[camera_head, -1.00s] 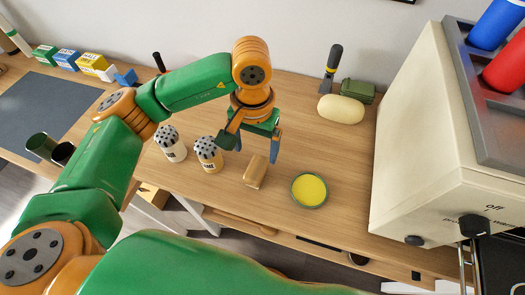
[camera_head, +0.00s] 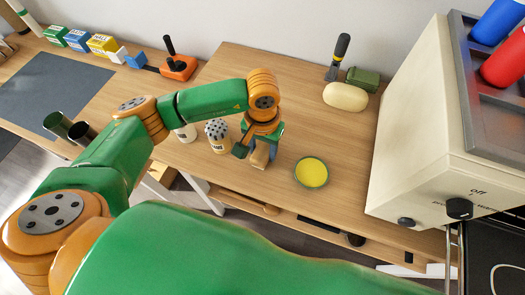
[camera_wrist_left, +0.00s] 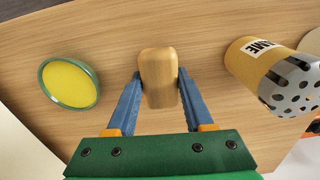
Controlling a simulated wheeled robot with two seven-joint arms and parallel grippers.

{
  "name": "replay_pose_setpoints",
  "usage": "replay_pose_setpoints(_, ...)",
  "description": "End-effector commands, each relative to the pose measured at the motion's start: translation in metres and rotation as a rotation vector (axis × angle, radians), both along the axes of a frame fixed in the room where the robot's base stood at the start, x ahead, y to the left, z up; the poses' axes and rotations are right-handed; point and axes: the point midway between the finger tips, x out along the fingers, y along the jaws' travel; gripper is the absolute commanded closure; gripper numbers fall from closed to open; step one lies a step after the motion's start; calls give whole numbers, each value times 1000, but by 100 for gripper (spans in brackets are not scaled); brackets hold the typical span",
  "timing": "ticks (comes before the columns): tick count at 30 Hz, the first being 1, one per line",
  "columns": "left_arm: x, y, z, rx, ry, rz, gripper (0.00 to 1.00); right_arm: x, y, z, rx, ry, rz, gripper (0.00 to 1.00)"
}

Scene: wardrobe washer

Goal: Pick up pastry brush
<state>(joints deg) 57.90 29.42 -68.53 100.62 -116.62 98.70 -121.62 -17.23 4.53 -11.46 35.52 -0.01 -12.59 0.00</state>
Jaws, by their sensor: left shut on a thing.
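A short, rounded wooden piece (camera_head: 260,156), which seems to be the pastry brush, stands on the wooden table; no bristles show. In the left wrist view the wooden piece (camera_wrist_left: 157,66) sits between the two blue fingers. My left gripper (camera_head: 264,148) has come down over it and is shut on it, one finger on each side (camera_wrist_left: 158,88). Its underside is hidden, and I see no clear gap between it and the table. My right gripper is not in view.
A green-rimmed yellow dish (camera_head: 311,172) is right of the gripper. A shaker with a dotted lid (camera_head: 218,138) is close on the left, another partly behind my arm. A cream oven (camera_head: 425,130) stands at right. A pale oval loaf (camera_head: 345,97) lies behind.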

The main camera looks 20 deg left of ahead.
Motion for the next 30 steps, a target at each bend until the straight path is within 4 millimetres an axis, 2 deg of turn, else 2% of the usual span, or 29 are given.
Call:
replay_pose_setpoints(7, 0, 0, 6, -1, -1, 0, 100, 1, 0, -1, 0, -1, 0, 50)
replay_pose_setpoints(12, -1, -4, 34, -3, -6, -5, 100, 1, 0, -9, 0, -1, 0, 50)
replay_pose_setpoints(19, -32, -48, 91, -1, -9, -10, 100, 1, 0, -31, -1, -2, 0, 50)
replay_pose_setpoints(24, -62, -89, 112, 1, -5, -9, 100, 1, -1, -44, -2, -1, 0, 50)
replay_pose_setpoints(30, -79, -112, 127, 1, -1, -3, 100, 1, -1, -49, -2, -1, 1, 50)
